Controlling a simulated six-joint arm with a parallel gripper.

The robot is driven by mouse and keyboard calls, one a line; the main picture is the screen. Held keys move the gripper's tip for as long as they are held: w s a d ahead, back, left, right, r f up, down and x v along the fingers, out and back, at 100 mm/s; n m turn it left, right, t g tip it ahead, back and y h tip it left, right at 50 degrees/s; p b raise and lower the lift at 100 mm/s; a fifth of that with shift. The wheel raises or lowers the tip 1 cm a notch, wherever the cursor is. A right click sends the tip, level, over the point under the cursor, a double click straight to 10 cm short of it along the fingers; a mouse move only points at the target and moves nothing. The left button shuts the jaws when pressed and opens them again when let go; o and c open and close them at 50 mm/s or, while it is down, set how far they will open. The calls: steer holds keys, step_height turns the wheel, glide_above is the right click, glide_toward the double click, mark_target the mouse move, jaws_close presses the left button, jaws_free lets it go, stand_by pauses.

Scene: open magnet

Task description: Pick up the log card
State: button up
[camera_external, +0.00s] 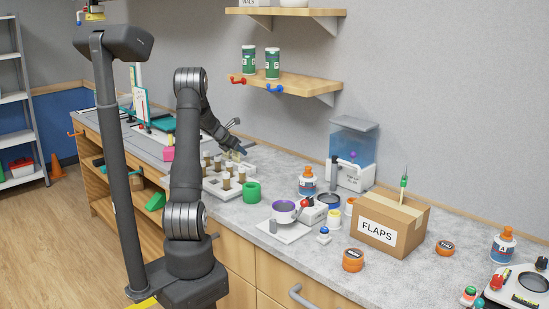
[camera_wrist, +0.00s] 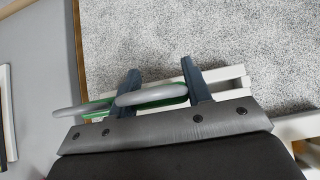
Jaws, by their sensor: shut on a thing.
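My gripper (camera_external: 240,149) is over the counter by the white rack, far along from the camera. In the wrist view my gripper (camera_wrist: 160,68) has two dark fingers apart, with a green thing with silver loops (camera_wrist: 158,95) between them. The fingers are shut on this thing; its loops reach out to the left. I cannot tell whether it is part of the log card. No card is clearly readable in either view. A small pale patch (camera_external: 232,157) shows just under the gripper in the external view, too small to identify.
A white rack (camera_external: 213,185) with several brown-filled vials stands below the gripper. A green ring (camera_external: 252,192) is beside it. A cardboard box labelled FLAPS (camera_external: 391,222), a scale with a purple bowl (camera_external: 286,211) and a blue-topped dispenser (camera_external: 352,155) stand to the right.

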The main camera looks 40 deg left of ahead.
steer(key=r, duration=0.3)
steer(key=shift+d, duration=0.25)
steer(key=d+r, duration=0.7)
steer(key=d, duration=0.4)
steer(key=m+g+h, duration=0.6)
steer(key=m+h, duration=0.2)
steer(key=m, duration=0.6)
glide_toward(388, 207)
steer(key=shift+w+d+f, duration=0.1)
steer(key=shift+w+d, duration=0.05)
steer(key=shift+d, duration=0.4)
steer(key=shift+w+d, duration=0.2)
steer(key=shift+d, duration=0.35)
steer(key=d, duration=0.1)
steer(key=w+d, duration=0.1)
steer(key=d, duration=0.2)
steer(key=shift+w, duration=0.35)
steer(key=shift+t, duration=0.3)
